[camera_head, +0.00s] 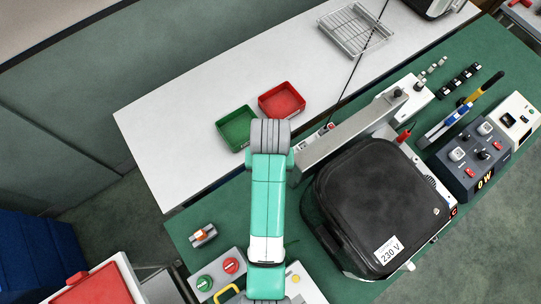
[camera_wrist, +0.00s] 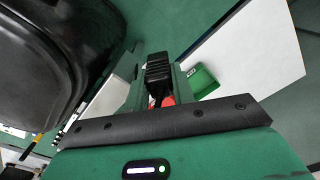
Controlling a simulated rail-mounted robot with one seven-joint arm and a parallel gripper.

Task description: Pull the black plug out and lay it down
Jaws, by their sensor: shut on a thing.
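In the wrist view my gripper (camera_wrist: 157,92) is shut on a dark ribbed piece (camera_wrist: 158,70), which appears to be the black plug. Its far end and any contact with a socket cannot be made out. In the head view my arm hides the gripper and the plug. A thin black cable runs from near there up across the white table.
A green tray (camera_head: 237,128) and a red tray (camera_head: 282,100) sit on the white table (camera_head: 190,100). A wire basket (camera_head: 354,30) stands farther back. The black-lidded fryer (camera_head: 375,195) is close on the right. Control boxes (camera_head: 475,155) stand beyond it. The white table's left part is clear.

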